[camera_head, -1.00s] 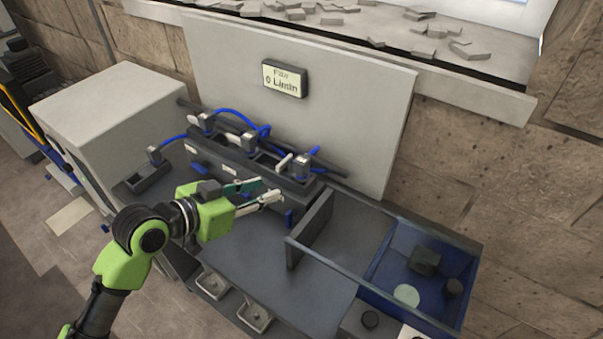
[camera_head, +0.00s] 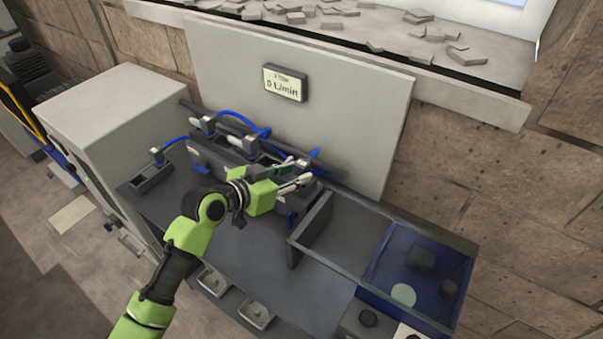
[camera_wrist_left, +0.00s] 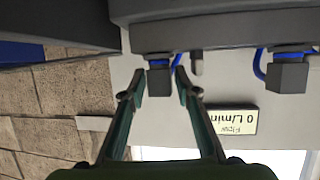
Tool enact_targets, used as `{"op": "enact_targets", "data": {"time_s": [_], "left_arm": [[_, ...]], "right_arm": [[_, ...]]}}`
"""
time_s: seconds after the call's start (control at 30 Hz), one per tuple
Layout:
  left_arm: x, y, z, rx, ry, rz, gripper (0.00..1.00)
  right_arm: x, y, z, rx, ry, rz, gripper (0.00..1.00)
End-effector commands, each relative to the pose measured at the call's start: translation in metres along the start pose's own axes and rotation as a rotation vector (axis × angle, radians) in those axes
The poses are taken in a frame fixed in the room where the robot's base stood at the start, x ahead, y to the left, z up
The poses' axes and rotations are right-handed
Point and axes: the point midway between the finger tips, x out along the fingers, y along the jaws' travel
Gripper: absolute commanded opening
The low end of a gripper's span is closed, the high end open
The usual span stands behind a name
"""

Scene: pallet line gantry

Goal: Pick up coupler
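My left gripper (camera_head: 297,173) is at the right end of the dark manifold block (camera_head: 207,154). A grey coupler with a blue hose sits at that end, mostly hidden behind my fingers in the head view. In the left wrist view, which is upside down, this coupler (camera_wrist_left: 159,82) stands between the two tips of my open left gripper (camera_wrist_left: 160,88), with gaps that look narrow. I cannot tell whether a finger touches it. Another coupler (camera_head: 248,143) with a blue hose sits in the middle of the block and shows in the wrist view (camera_wrist_left: 287,76). My right gripper is out of view.
A grey panel with a flow display (camera_head: 285,83) reading 0 L/min stands behind. A dark upright divider (camera_head: 311,230) stands right of my gripper. A blue bin (camera_head: 374,273) is farther right. The dark bench (camera_head: 235,250) in front is mostly clear.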

Motion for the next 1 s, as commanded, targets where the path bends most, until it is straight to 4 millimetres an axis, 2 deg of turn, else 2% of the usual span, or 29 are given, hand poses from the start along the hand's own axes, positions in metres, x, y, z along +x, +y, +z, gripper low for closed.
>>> {"op": "enact_targets", "data": {"time_s": [0.07, 0.23, 0.53, 0.57, 0.6, 0.67, 1.0], "left_arm": [[0.01, 0.001, -0.003, -0.003, 0.001, 0.001, 0.29], [0.026, 0.0, -0.001, -0.001, 0.0, -0.001, 0.29], [0.029, 0.0, 0.0, 0.0, 0.001, -0.001, 0.29], [0.029, 0.0, 0.0, 0.0, 0.001, -0.001, 0.24], [0.029, 0.0, 0.0, 0.0, 0.001, -0.001, 0.13], [0.029, 0.0, 0.0, 0.0, 0.0, -0.001, 0.0], [0.029, 0.0, -0.001, 0.0, 0.002, -0.001, 0.0]], "right_arm": [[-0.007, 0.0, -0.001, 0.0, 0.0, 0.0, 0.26], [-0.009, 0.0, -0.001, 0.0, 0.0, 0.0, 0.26], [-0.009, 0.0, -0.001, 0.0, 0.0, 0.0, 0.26], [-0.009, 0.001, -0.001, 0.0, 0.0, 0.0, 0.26], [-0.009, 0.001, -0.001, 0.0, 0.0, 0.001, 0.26], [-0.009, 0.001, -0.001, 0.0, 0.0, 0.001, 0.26], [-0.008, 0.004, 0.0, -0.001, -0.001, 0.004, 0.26]]}}
